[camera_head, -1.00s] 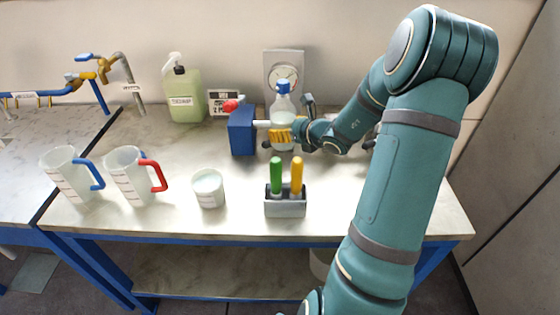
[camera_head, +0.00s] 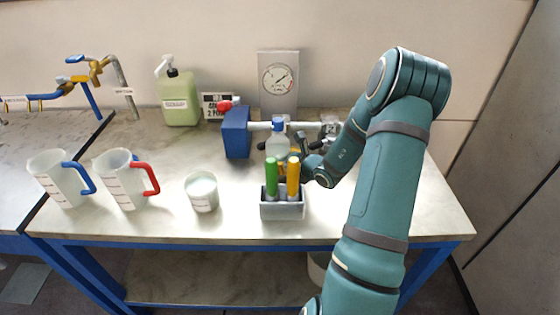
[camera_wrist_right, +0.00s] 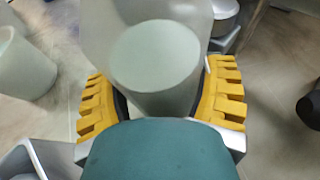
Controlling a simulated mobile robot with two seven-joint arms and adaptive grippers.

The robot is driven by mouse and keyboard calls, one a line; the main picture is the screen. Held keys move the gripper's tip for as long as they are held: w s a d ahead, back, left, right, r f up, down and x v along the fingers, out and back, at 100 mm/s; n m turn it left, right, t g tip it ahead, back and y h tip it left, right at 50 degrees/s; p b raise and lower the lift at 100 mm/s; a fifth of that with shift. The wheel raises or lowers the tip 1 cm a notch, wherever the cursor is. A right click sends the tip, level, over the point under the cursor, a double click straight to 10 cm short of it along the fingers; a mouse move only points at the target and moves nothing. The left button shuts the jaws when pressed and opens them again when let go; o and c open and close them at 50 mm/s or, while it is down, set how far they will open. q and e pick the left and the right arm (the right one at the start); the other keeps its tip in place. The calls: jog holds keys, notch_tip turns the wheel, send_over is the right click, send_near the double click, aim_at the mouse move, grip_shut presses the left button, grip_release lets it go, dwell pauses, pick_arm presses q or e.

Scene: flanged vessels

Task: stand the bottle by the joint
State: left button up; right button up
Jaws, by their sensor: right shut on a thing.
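The bottle (camera_head: 277,145) is clear with a blue cap and pale contents. It is upright in front of the joint, a white horizontal pipe (camera_head: 260,126) running right from a blue block (camera_head: 236,134). My right gripper (camera_head: 288,162) is shut around the bottle's body, and its yellow fingers are partly hidden behind the handles in the rack. In the right wrist view the yellow fingers (camera_wrist_right: 160,98) sit on both sides of the translucent bottle (camera_wrist_right: 155,60). I cannot tell whether the bottle's base touches the bench. My left gripper is not in view.
A grey rack (camera_head: 282,208) with green and orange handles stands just in front of the bottle. A white cup (camera_head: 201,192) and two jugs (camera_head: 122,180) (camera_head: 61,180) stand left. A gauge panel (camera_head: 278,82) and green jerrycan (camera_head: 179,98) are behind. The bench's right front is clear.

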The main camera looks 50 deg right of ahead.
jog(key=o, duration=0.9)
jog(key=shift+f, duration=0.15)
jog(key=o, duration=0.3)
jog(key=shift+o, duration=0.2)
